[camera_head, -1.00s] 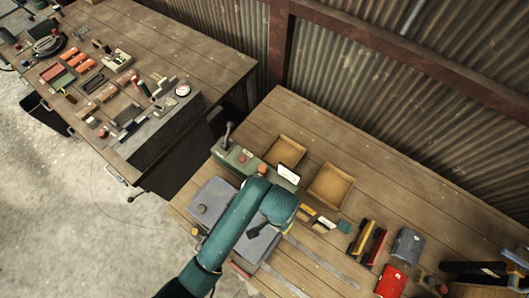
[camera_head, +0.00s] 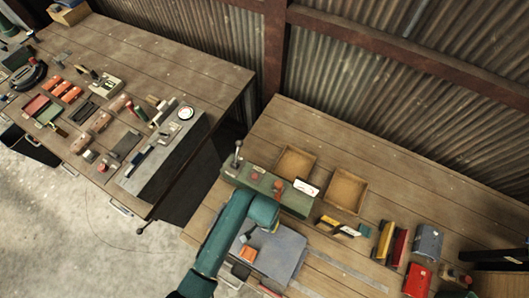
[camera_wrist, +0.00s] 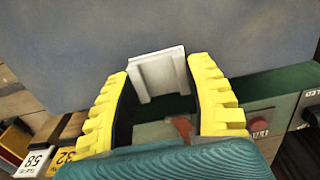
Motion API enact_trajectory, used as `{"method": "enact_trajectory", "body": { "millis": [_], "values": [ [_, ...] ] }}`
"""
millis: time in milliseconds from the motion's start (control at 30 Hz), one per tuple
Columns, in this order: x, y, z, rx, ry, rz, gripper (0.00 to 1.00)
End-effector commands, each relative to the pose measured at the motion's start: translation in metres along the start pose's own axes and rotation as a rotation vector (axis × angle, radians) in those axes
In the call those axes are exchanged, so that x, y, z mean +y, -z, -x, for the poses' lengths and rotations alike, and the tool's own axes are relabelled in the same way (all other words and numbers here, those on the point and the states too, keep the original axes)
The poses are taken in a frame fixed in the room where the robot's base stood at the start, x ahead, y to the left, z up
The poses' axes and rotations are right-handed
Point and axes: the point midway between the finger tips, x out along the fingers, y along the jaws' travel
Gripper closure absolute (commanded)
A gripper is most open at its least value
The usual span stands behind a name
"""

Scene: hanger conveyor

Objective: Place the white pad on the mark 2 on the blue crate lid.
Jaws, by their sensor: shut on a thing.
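The white pad (camera_wrist: 158,75) is between the yellow fingertips of my gripper (camera_wrist: 160,85) in the wrist view. The gripper is shut on it. Behind the pad is a broad, plain blue-grey surface (camera_wrist: 65,50) that appears to be the blue crate lid. The lid also shows in the head view as a blue-grey slab (camera_head: 285,250) on the right bench, partly covered by my arm. I cannot tell whether the pad touches it. I cannot make out a mark 2. My arm hides the fingertips in the head view.
A green control box (camera_head: 270,190) with a lever stands just behind the lid and borders it in the wrist view (camera_wrist: 285,88). Two shallow wooden trays (camera_head: 345,190) sit behind. Yellow and red blocks (camera_head: 392,243) and a red box (camera_head: 417,280) lie to the right.

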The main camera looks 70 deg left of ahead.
Motion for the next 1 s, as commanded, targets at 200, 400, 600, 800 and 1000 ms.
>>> {"method": "enact_trajectory", "body": {
  "millis": [200,400,600,800,1000],
  "values": [
    [0.0,0.0,0.0,0.0,0.0,0.0,0.74],
    [0.0,0.0,-0.001,0.0,0.0,0.0,0.22],
    [0.0,0.0,-0.001,0.0,0.0,0.0,0.22],
    [0.0,0.001,0.013,0.002,0.0,0.0,0.22],
    [0.0,0.001,0.061,0.004,0.0,0.0,0.22]
  ]
}}
